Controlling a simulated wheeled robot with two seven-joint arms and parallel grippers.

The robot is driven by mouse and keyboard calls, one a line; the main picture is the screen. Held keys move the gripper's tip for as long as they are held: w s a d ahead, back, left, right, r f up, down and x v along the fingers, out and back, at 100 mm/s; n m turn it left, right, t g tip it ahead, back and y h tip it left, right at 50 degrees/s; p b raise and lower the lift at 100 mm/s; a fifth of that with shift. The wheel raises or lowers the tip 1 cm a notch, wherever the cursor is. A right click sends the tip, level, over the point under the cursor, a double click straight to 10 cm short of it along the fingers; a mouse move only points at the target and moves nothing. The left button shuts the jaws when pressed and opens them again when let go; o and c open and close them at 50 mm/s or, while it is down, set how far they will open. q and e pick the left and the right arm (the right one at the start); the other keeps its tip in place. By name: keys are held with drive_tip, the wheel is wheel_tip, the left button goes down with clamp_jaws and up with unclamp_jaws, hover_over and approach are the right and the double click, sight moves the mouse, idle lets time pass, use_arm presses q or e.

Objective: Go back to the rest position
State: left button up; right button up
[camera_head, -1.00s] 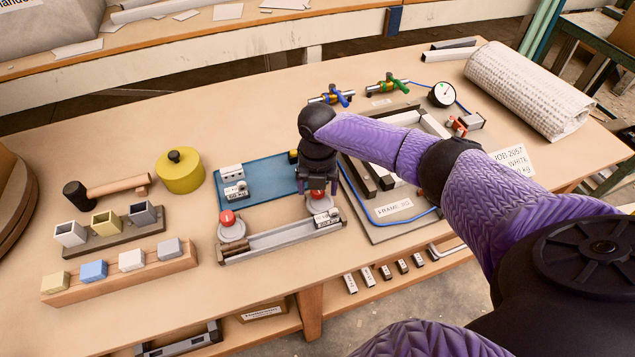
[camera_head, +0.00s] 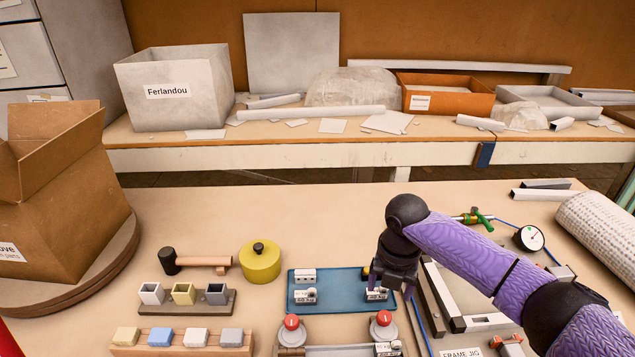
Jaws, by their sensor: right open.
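My right gripper (camera_head: 391,289) points down over the right end of the blue tray (camera_head: 335,305), and its jaws are open. A small white labelled block (camera_head: 376,294) lies on the tray just under or between the fingers; I cannot tell whether they touch it. My purple right arm reaches in from the lower right. My left gripper is not in view.
Red-knobbed fixtures (camera_head: 291,322) stand in front of the tray. The frame jig (camera_head: 462,322) lies right of it, under my arm. The table behind the tray is clear.

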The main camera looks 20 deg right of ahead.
drive_tip(key=s+a+f+m, duration=0.2)
drive_tip(key=s+a+m, duration=0.1)
drive_tip(key=s+a, duration=0.1)
drive_tip(key=s+a+f+m+y, duration=0.1)
drive_tip(key=s+a+f+m, duration=0.1)
drive_tip(key=a, duration=0.3)
drive_tip(key=s+a+f+m+t+y, duration=0.1)
drive_tip(key=s+a+f+m, duration=0.2)
drive_tip(key=s+a+m, duration=0.1)
drive_tip(key=shift+s+a+m, duration=0.4)
drive_tip(key=shift+s, duration=0.4)
drive_tip(key=s+d+r+m+t+h, duration=0.1)
drive_tip(key=s+d+m, duration=0.1)
drive_tip(key=s+m, duration=0.55)
drive_tip(key=s+d+r+m+t+h, duration=0.1)
drive_tip(key=s+d+m, duration=0.25)
drive_tip(key=m, duration=0.65)
wheel_tip(320, 180, down, 17)
drive_tip(key=s+g, duration=0.1)
drive_tip(key=s, duration=0.1)
drive_tip(key=s+d+f+n+g, duration=0.1)
drive_tip(key=s+d+f, duration=0.1)
drive_tip(key=s+f, duration=0.8)
drive_tip(key=s, duration=0.4)
drive_tip(key=shift+d+f+g, duration=0.2)
drive_tip(key=shift+f+g, duration=0.1)
drive_tip(key=shift+f, duration=0.1)
drive_tip(key=shift+s, duration=0.1)
